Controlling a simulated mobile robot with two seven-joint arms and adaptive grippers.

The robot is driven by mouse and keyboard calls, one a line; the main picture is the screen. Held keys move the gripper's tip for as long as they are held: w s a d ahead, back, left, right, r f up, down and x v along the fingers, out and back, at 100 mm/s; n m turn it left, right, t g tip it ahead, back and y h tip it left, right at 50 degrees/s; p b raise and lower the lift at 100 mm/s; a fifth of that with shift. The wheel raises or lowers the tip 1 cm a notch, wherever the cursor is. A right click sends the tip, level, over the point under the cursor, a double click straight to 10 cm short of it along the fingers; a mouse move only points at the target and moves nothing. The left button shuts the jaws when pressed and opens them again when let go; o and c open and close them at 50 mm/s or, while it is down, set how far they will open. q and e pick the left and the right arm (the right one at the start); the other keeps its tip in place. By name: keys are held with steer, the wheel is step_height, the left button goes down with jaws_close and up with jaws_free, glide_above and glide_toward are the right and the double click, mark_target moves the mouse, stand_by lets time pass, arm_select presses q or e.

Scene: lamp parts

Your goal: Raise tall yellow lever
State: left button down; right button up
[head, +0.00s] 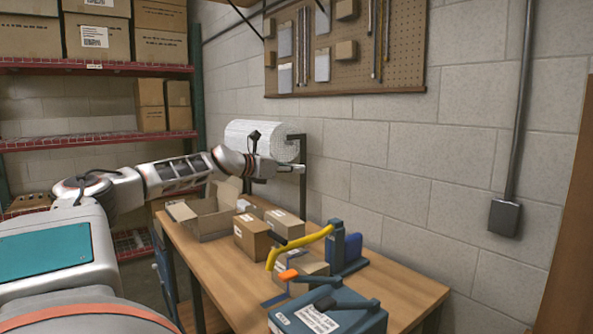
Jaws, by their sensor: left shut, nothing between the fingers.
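The yellow lever (298,246) is a bent yellow bar on a dark blue stand (337,253) on the workbench. It runs left from the top of the stand, slopes down, and its end bends downward over the boxes. My left gripper (288,169) is at the end of the arm reaching in from the left, behind and above the bench. It is shut and empty, apart from the lever, in front of the white roll. Its fingertips are small and hard to make out against the dark roll frame. My right gripper is out of view.
A blue-grey case (335,313) with a black handle is at the bench front, beside an orange-tipped handle (288,275). Cardboard boxes (285,225) and an open carton (208,217) fill the left and middle. The workbench (398,292) is bare at right, by the block wall.

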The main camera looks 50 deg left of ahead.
arm_select(q)
steer(key=s+r, duration=0.1)
steer(key=s, duration=0.6)
steer(key=shift+s+a+r, duration=0.15)
steer(key=shift+s+r, duration=0.05)
stand_by(1.1)
